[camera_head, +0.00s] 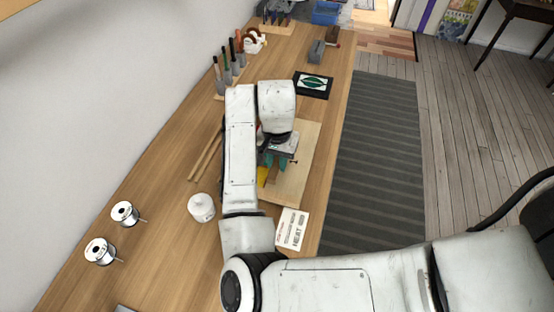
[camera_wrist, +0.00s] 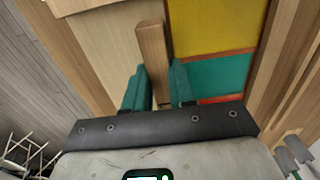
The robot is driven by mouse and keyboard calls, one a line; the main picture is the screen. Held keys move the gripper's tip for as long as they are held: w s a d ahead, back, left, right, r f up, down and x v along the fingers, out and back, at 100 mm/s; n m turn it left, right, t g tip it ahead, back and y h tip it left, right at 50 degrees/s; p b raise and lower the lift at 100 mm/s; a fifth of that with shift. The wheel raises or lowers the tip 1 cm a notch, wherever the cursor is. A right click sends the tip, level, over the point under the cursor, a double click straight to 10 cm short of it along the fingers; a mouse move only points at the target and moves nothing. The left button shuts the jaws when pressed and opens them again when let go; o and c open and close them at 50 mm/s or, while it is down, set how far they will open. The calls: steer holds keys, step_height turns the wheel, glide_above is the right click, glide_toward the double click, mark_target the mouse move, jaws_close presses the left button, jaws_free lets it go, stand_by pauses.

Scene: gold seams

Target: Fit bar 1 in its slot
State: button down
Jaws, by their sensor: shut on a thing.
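My gripper (camera_wrist: 160,88), with green fingers, is shut on a light brown wooden bar (camera_wrist: 152,45). The bar sticks out beyond the fingertips and stands over or beside the left edge of the coloured panels; whether it touches the board I cannot tell. In the wrist view, a yellow panel (camera_wrist: 215,22), a green panel (camera_wrist: 217,73) and a strip of red panel (camera_wrist: 222,99) are parted by thin brown seams. In the head view my gripper (camera_head: 272,162) is low over the pale wooden board (camera_head: 302,165), and my arm hides much of the panels. Which seam is the bar's slot is unclear.
Thin wooden sticks (camera_head: 205,157) lie left of my arm. A white pot (camera_head: 201,207), two spools (camera_head: 125,213) and a printed card (camera_head: 291,227) are nearby. A rack of tools (camera_head: 228,75) and a dark framed picture (camera_head: 314,84) stand farther back.

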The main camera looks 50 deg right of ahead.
steer(key=shift+f, duration=0.25)
stand_by(0.8)
steer(key=c, duration=0.9)
jaws_free()
steer(key=shift+o, duration=0.4)
steer(key=o, duration=0.4)
steer(key=shift+w, duration=0.1)
steer(key=shift+r+p, duration=3.45)
steer(key=shift+r, duration=0.1)
